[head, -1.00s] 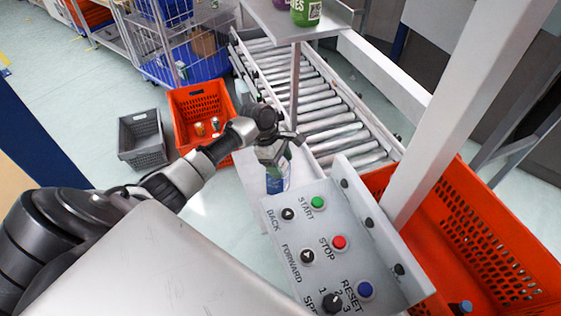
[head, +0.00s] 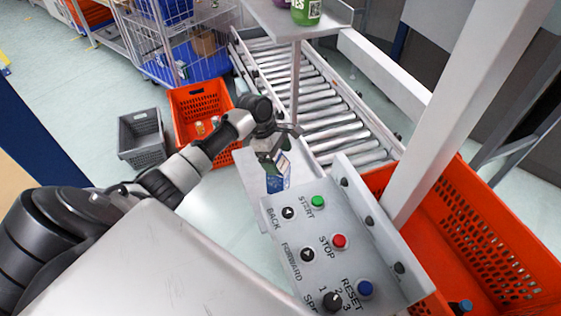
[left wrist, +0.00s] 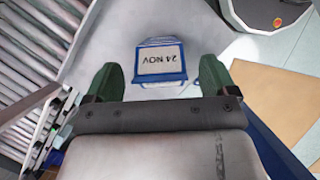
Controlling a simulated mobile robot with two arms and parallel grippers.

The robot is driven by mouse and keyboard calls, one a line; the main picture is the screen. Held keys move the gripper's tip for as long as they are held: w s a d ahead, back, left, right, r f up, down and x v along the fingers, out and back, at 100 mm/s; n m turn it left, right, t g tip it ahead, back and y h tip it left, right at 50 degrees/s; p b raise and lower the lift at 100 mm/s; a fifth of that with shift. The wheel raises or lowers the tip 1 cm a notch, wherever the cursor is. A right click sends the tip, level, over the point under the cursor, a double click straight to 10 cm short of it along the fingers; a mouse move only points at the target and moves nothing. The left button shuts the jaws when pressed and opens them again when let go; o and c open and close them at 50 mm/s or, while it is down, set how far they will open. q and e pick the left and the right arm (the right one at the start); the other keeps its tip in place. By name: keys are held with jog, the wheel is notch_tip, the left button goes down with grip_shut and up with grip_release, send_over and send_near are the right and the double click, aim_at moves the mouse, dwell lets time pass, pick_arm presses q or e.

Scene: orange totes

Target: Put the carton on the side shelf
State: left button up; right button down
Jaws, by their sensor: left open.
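The carton (head: 277,183) is small, blue and white, and sits on the white side shelf (head: 250,172) beside the roller conveyor. In the left wrist view the carton (left wrist: 160,62) shows its top label "24 NOV" upside down. My left gripper (head: 274,161) is just above the carton in the head view. In the left wrist view the green fingers of my left gripper (left wrist: 158,80) are spread apart, one on each side of the carton, with gaps to it. The control panel hides part of the shelf. My right gripper is not in view.
A control panel (head: 325,240) with coloured buttons stands close in front of the shelf. The roller conveyor (head: 325,100) runs behind it. A raised shelf (head: 285,22) holds a green container. Orange totes (head: 185,100) and a grey crate (head: 142,140) stand on the floor.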

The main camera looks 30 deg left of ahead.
pick_arm(q)
jog(key=v, duration=1)
jog(key=shift+b, duration=0.4)
